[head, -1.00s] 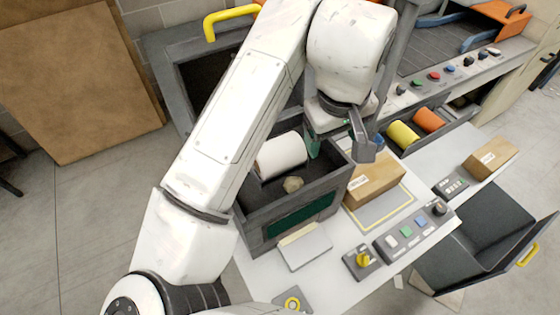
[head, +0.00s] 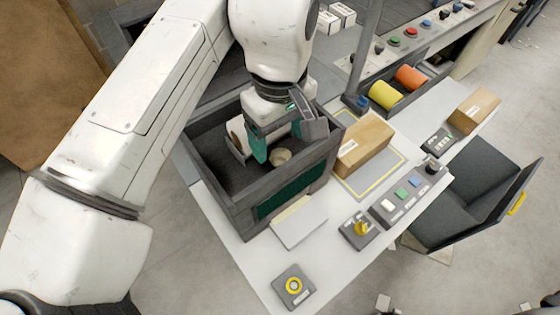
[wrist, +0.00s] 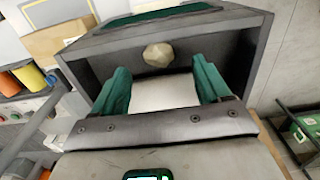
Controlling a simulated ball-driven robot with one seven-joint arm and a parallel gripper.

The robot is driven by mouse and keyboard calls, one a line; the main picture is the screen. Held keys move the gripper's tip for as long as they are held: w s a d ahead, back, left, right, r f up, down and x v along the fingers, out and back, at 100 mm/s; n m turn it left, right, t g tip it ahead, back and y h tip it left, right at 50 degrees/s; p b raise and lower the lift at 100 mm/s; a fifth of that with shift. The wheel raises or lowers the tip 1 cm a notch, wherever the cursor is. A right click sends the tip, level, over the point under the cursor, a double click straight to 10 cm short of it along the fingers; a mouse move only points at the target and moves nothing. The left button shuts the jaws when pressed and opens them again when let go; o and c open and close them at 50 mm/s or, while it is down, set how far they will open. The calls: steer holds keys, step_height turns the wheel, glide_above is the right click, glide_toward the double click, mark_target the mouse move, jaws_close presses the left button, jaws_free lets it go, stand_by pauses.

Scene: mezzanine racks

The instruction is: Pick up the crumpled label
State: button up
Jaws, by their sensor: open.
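The crumpled label (head: 280,157) is a small beige wad inside the dark grey bin (head: 236,215). In the wrist view the crumpled label (wrist: 158,55) lies beyond the fingertips, near the bin's wall. My gripper (head: 279,142) is over the bin with its green fingers pointing down into it. In the wrist view my gripper (wrist: 160,72) is open, with nothing held between its fingers. A white roll (wrist: 165,92) shows between and below the fingers; in the head view the roll (head: 237,136) is partly hidden behind my gripper.
A cardboard box (head: 364,146) stands just right of the bin on the white table. A white pad (head: 299,223), a yellow knob box (head: 360,230) and a button panel (head: 408,196) lie in front. Yellow (head: 383,95) and orange (head: 411,77) rolls sit at the back.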

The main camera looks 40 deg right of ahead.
mark_target(280, 152)
steer(key=shift+s+f+b, duration=0.1)
steer(key=shift+f+b, duration=2.6)
steer(key=shift+b, duration=0.1)
steer(key=shift+r, duration=0.1)
steer(key=shift+c, duration=0.4)
steer(key=c, duration=1)
